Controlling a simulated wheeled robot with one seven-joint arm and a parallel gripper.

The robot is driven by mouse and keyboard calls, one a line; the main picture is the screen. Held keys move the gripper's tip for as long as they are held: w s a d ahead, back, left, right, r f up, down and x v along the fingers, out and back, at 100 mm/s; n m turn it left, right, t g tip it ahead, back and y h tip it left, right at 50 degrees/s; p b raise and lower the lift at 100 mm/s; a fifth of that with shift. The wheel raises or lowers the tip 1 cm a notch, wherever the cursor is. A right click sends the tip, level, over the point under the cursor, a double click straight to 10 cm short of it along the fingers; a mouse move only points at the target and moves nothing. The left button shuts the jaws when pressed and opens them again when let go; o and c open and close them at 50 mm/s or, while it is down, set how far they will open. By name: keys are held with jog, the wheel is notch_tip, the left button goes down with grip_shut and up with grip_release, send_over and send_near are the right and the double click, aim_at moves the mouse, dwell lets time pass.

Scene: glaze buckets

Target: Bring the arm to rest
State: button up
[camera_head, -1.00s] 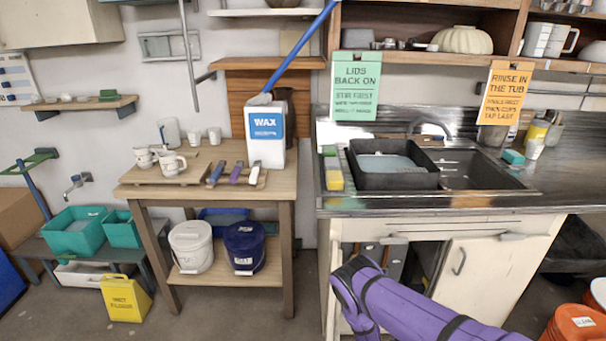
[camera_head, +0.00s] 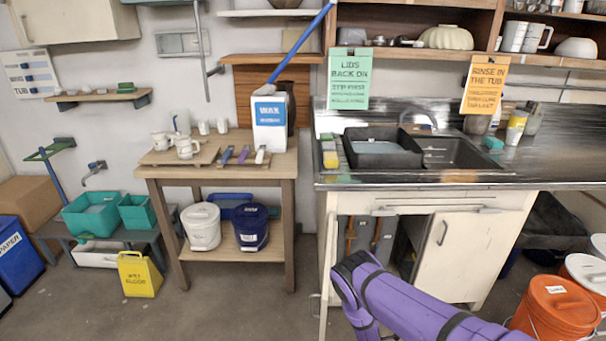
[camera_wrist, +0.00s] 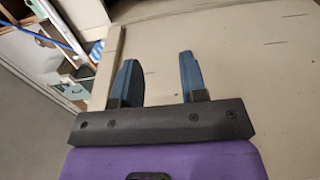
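My purple arm (camera_head: 410,304) shows low in the head view, bent in front of the cabinet under the sink. My gripper is out of sight there. In the wrist view my gripper (camera_wrist: 158,84) has its two blue fingers apart with nothing between them. Behind the fingers is a pale flat panel (camera_wrist: 235,60). I cannot tell whether the fingers touch it.
The sink cabinet (camera_head: 465,250) stands close behind my arm.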

jog(key=w+a+r+m+g+h, duration=0.1)
jog(key=w+r+m, duration=0.1)
jog(key=w+r, duration=0.45)
jog(key=w+r+m+g, duration=0.1)
jog(key=w+r+m, duration=0.25)
jog(key=r, duration=0.65)
jog(key=w+a+r+m+g+h, duration=0.1)
jog(key=w+r+m+g, duration=0.1)
jog(key=w+r, duration=0.45)
jog(key=s+d+r+m+g+y, duration=0.1)
jog(key=s+r+m, duration=0.1)
jog(key=r, duration=1.3)
jog(key=s+d+r+m+g+y, duration=0.1)
jog(key=s+d+r+m+g, duration=0.15)
jog(key=r, duration=1.25)
jog(key=s+d+r+m+g, duration=0.2)
jog(key=s+d+r+m, duration=0.1)
jog(key=s+r, duration=1.65)
jog(key=s+d+r+m+g, duration=0.1)
jog(key=s, duration=1.4)
jog(key=s+d+r+m+g, duration=0.2)
jog(key=s, duration=1.3)
